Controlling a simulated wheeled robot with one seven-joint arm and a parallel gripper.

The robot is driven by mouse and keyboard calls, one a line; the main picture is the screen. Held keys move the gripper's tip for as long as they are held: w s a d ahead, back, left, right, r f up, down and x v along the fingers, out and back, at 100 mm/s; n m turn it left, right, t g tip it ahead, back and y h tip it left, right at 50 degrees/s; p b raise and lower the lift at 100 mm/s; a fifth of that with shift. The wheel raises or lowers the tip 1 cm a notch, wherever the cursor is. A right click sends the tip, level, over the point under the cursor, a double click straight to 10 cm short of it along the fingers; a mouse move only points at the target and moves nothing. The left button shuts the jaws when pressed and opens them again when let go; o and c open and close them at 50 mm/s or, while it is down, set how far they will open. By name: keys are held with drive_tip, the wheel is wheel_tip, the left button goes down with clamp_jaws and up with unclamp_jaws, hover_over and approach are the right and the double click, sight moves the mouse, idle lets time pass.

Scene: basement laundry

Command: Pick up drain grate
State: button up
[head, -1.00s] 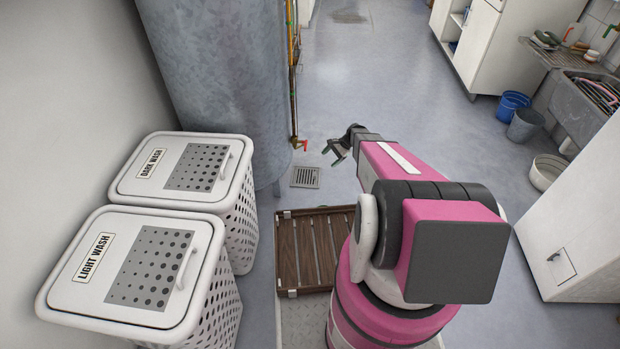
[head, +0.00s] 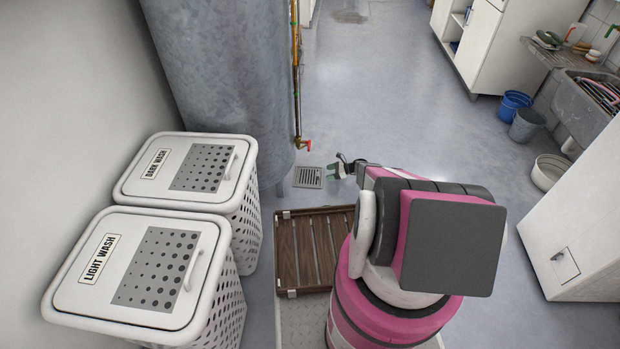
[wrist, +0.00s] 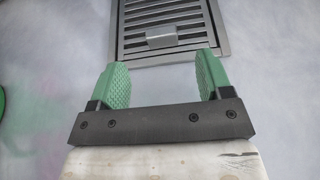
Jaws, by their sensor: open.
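The drain grate (head: 309,176) is a small grey slatted square set in the floor, in front of the big grey tank. In the wrist view the grate (wrist: 165,20) lies just ahead of my fingertips, with a small raised metal tab (wrist: 161,37) at its near edge. My gripper (head: 336,170) is just right of the grate in the head view. In the wrist view its two green fingers (wrist: 162,74) are apart and empty, with the tab roughly in line with the gap between them. I cannot tell the exact height above the floor.
A red-handled tap (head: 303,144) on a pipe stands close behind the grate. The grey tank (head: 225,80) and white laundry hampers (head: 130,270) are at left.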

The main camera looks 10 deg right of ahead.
sight(320, 177)
drive_tip(key=shift+x, duration=3.2)
drive_tip(key=shift+w, duration=0.15)
drive_tip(key=shift+r, duration=0.1)
drive_tip(key=c, duration=1.2)
